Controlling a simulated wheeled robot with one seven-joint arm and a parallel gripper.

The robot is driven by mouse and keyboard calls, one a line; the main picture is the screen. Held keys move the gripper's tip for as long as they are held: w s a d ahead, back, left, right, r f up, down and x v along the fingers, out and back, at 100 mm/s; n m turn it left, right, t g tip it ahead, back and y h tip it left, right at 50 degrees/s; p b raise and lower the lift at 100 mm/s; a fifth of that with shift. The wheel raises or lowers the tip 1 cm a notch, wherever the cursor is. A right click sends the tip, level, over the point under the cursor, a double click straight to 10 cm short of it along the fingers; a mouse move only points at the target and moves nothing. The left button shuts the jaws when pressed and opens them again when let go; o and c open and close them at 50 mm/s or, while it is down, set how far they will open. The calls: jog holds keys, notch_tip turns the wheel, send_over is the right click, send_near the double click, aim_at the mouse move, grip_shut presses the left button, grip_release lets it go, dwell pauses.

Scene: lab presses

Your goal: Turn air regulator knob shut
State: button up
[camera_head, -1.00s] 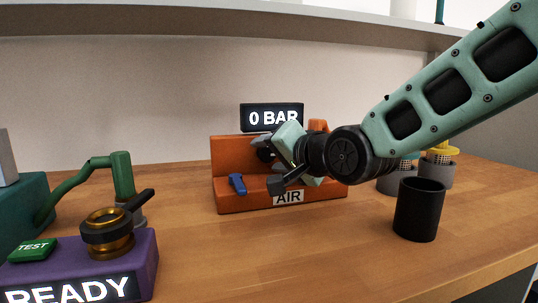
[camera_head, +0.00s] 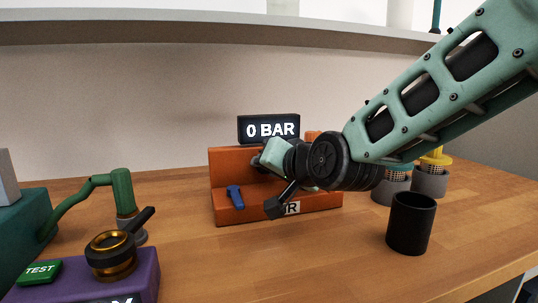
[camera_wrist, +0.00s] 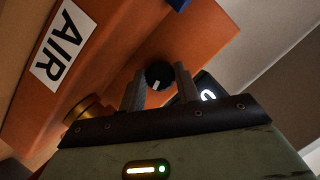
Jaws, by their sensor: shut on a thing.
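The orange air station (camera_head: 228,166) stands on the bench, with a display (camera_head: 268,128) above it reading 0 BAR. Its blue lever (camera_head: 235,197) is on the front left. The air regulator knob (camera_wrist: 159,75) is round and black with a pale mark, on the orange face in the wrist view. My gripper (camera_wrist: 160,84) has a finger on each side of the knob and is shut on it. In the head view my wrist hides most of the knob and part of the AIR label (camera_head: 292,208). The label shows whole in the wrist view (camera_wrist: 62,46).
A black cup (camera_head: 410,224) stands right of the station, below my forearm. Grey holders (camera_head: 429,182) are behind it. A purple box with a brass-and-black handle (camera_head: 113,256) and a green TEST button (camera_head: 40,272) is at front left. A shelf (camera_head: 180,31) runs above. The middle bench is clear.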

jog(key=n+h+p, duration=0.1)
jog(key=p, duration=0.2)
jog(key=r+n+h+p, duration=0.1)
jog(key=p, duration=0.3)
jog(key=shift+a+n, duration=0.1)
jog(key=shift+n, duration=0.2)
jog(key=n+h+p, duration=0.1)
jog(key=n+p, duration=0.1)
jog(key=p, duration=0.5)
jog(key=shift+s+a+n+h, duration=0.1)
jog(key=shift+n+h, duration=0.2)
jog(key=n+h+p, duration=0.1)
jog(key=p, duration=0.2)
jog(key=n+t+h+p, duration=0.1)
jog(key=p, duration=0.2)
jog(key=shift+a+f+n, duration=0.1)
jog(key=shift+f+n, duration=0.1)
jog(key=shift+n, duration=0.2)
jog(key=n+t+p, duration=0.1)
jog(key=n+p, duration=0.1)
jog(key=p, duration=0.1)
jog(key=shift+f+h, duration=0.2)
jog(key=shift+h, duration=0.2)
jog(key=o, duration=1)
jog(key=shift+f, duration=0.1)
